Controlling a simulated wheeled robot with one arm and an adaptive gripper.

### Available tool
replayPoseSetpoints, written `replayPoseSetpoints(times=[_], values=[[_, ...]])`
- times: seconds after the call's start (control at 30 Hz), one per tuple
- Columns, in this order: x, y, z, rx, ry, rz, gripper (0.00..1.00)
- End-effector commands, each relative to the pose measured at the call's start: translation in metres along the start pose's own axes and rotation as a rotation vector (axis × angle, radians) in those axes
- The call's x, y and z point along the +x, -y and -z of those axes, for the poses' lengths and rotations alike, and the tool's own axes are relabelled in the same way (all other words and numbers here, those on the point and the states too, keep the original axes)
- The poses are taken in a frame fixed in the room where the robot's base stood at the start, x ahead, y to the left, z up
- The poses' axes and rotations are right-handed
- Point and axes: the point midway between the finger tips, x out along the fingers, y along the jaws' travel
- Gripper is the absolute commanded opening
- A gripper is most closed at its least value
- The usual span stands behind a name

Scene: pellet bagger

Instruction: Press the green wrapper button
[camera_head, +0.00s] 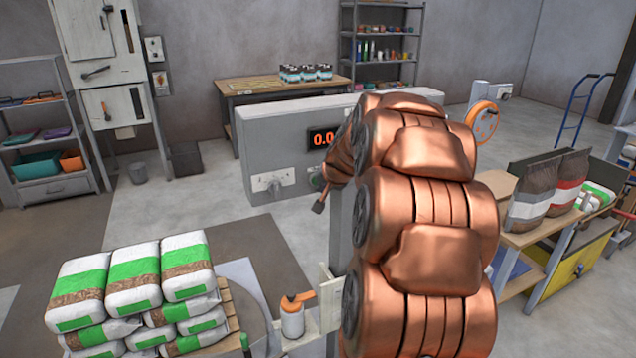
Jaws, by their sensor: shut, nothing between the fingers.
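A grey control box (262,150) with a red-digit display (324,138) stands in the middle of the view. A small green button (315,177) shows on its front face, at the lower right by the display. It is partly covered by my arm. My gripper (319,206) shows only as a dark tip at the left edge of my copper arm, just below the green button. It is shut and empty. I cannot tell whether it touches the box.
A white socket-like fitting (272,182) sits left of the button. Stacked green-and-white bags (135,280) lie at the lower left, near an orange-topped canister (292,315). A bench (520,238) with bags stands at the right.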

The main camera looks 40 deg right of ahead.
Motion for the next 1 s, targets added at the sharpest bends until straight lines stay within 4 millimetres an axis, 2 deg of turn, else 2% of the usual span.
replayPoseSetpoints(times=[1.0], values=[[0.0061,0.0046,0.0053,0.001,-0.001,0.000,0.00]])
